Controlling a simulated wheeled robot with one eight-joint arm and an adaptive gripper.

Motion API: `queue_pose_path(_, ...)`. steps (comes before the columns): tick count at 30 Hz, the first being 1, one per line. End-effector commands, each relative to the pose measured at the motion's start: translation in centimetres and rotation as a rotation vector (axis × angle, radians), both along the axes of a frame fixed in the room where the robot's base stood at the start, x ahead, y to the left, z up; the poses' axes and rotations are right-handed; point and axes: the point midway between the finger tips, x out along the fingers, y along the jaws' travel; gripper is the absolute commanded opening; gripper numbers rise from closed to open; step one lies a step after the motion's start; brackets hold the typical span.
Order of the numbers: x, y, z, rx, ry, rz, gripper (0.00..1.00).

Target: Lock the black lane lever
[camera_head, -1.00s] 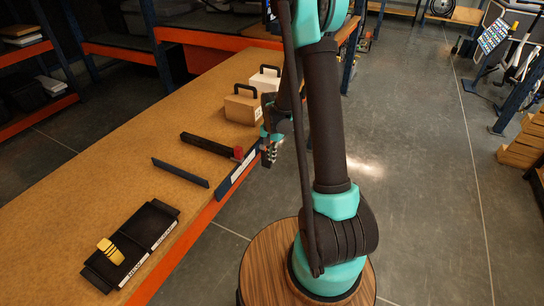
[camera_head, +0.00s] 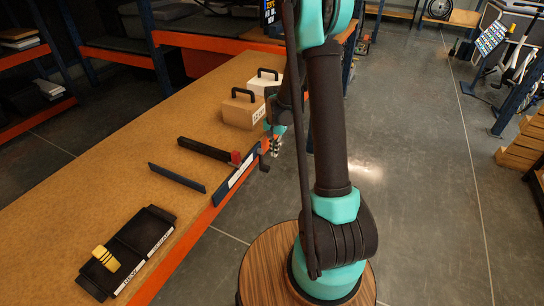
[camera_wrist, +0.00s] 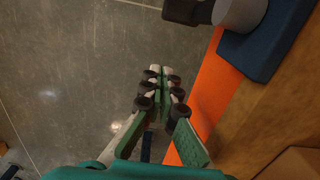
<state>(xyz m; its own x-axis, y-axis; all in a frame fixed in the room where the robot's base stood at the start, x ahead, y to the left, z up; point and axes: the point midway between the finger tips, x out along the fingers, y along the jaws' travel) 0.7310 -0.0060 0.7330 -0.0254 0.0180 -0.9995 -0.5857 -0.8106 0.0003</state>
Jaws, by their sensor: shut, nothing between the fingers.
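The black lever (camera_wrist: 187,11) shows at the top of the wrist view, joined to a grey round hub (camera_wrist: 240,14) on a dark blue mount (camera_wrist: 262,50) at the bench edge. In the head view a dark piece that looks like the lever (camera_head: 264,163) sticks out past the bench's front edge, close to my gripper (camera_head: 276,146). My gripper also shows in the wrist view (camera_wrist: 160,72), shut and empty, over the floor outside the orange edge. It is apart from the lever in the wrist view. Whether the lever is latched cannot be told.
On the bench (camera_head: 110,170) lie a black bar (camera_head: 203,148) with a red block (camera_head: 235,157) at its end, a dark strip (camera_head: 177,177) and a black tray (camera_head: 148,228) with a yellow object (camera_head: 106,258). A brown case (camera_head: 240,111) and white case (camera_head: 263,83) stand behind.

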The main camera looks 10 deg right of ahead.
Motion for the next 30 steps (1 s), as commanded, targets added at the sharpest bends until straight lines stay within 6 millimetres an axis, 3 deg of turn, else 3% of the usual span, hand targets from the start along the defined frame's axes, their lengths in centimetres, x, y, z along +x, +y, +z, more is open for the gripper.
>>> queue_pose_path(12,1.0,-0.7,7.6,0.001,0.001,0.0,0.0)
queue_pose_path(20,1.0,-1.0,9.5,0.0,-0.004,0.007,0.0)
queue_pose_path(25,-1.8,-1.4,10.7,0.001,-0.045,0.068,0.0)
queue_pose_path(30,-6.6,-2.0,11.9,-0.007,-0.121,0.183,0.0)
